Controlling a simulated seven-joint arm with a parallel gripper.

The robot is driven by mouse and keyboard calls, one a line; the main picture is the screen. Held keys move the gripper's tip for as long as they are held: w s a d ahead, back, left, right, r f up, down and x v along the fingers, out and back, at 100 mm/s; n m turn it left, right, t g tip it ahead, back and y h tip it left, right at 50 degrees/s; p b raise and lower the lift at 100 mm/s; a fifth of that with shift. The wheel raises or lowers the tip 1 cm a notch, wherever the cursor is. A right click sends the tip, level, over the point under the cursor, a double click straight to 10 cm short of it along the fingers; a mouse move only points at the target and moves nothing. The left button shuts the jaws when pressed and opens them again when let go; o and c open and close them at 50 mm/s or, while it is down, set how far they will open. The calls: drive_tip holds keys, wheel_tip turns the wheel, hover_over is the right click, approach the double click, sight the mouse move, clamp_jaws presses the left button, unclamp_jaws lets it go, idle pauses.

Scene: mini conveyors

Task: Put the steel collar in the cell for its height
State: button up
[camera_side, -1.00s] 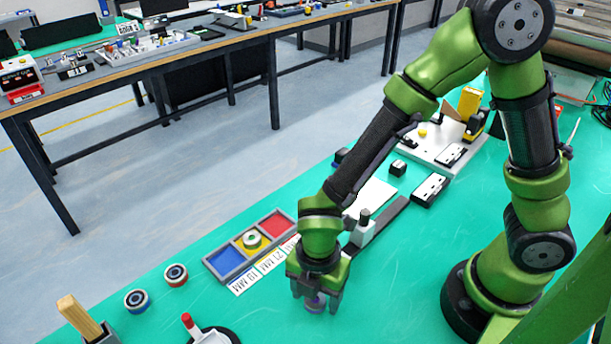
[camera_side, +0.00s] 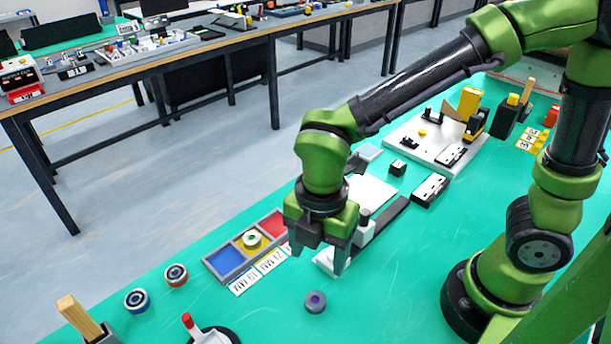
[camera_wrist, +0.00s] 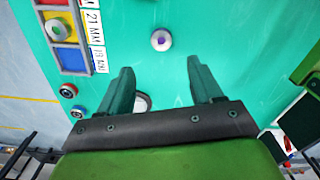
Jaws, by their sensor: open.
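The steel collar (camera_side: 315,302), a short grey ring with a purple centre, lies flat on the green mat; it also shows in the wrist view (camera_wrist: 161,40). My gripper (camera_side: 322,256) is open and empty, above the mat and apart from the collar. In the wrist view, the collar appears beyond the gap between my fingertips (camera_wrist: 161,70). The grey tray (camera_side: 211,266) has blue, yellow and red cells in a row. A white ring with a green centre (camera_side: 252,239) sits in the yellow cell. The red cell is partly hidden by my gripper. Height labels (camera_side: 243,284) lie along the tray's front.
A blue-sided ring (camera_side: 137,300) and a red-sided ring (camera_side: 176,275) stand left of the tray. A white-and-grey device (camera_side: 364,230) with a dark bar stands behind my gripper. A red-tipped item (camera_side: 188,322) is at the front. The mat right of the collar is clear.

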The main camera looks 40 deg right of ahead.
drive_tip(key=w+d+r+m+t+y, duration=0.1)
drive_tip(key=d+r+m+t, duration=0.2)
drive_tip(key=d+r+m, duration=0.4)
drive_tip(key=d+m, duration=0.3)
drive_tip(key=m, duration=0.3)
drive_tip(key=shift+w+d+r+t, duration=0.15)
drive_tip(key=shift+w+r+t, duration=0.05)
drive_tip(key=shift+w+t, duration=0.1)
drive_tip(key=shift+o, duration=0.3)
drive_tip(key=s+d+r+m+t+y, duration=0.1)
drive_tip(key=s+d+r+m+t, duration=0.1)
drive_tip(key=d+m, duration=0.4)
wheel_tip(320, 180, up, 2)
drive_tip(key=m+t, duration=0.1)
drive_tip(key=m, duration=0.4)
drive_tip(key=shift+d, duration=0.25)
drive_tip(key=shift+o, duration=0.2)
drive_tip(key=shift+s+d+r+m+t, duration=0.2)
drive_tip(key=shift+d+m+t, duration=0.1)
drive_tip(key=shift+m, duration=0.4)
drive_tip(key=shift+w, duration=0.1)
drive_tip(key=shift+a, duration=0.1)
